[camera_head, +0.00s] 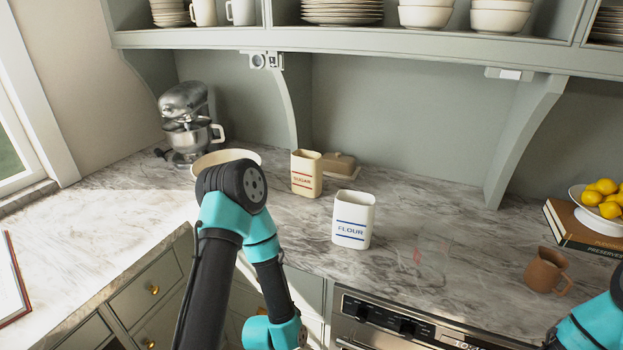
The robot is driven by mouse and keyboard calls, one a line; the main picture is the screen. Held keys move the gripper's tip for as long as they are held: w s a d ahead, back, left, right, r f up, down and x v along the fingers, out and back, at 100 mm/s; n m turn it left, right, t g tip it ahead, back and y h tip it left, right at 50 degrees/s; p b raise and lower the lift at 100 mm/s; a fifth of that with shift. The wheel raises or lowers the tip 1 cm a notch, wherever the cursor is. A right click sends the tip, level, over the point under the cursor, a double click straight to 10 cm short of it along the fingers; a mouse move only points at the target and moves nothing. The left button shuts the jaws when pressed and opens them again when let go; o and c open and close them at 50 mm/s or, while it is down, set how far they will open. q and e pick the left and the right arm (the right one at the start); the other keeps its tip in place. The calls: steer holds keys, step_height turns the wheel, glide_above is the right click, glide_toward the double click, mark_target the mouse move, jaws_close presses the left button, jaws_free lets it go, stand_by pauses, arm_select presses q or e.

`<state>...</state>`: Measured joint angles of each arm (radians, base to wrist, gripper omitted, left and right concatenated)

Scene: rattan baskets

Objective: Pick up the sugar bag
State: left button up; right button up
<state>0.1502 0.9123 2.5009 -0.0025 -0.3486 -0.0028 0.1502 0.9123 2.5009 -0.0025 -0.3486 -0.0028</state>
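The sugar container (306,174) stands upright on the marble counter. It is cream coloured with red stripes and red SUGAR lettering. A white container with blue FLOUR lettering (353,220) stands in front of it and to its right, apart from it. My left arm comes up from the bottom left, with its bent joint left of the sugar container. The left gripper is not in view. Part of my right arm shows at the bottom right edge, and its gripper is not in view.
A pale bowl (226,157) sits behind my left arm, partly hidden. A stand mixer (186,122) is at the back left. A brown pitcher (547,271) stands at the right.

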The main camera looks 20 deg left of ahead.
stand_by(0.5)
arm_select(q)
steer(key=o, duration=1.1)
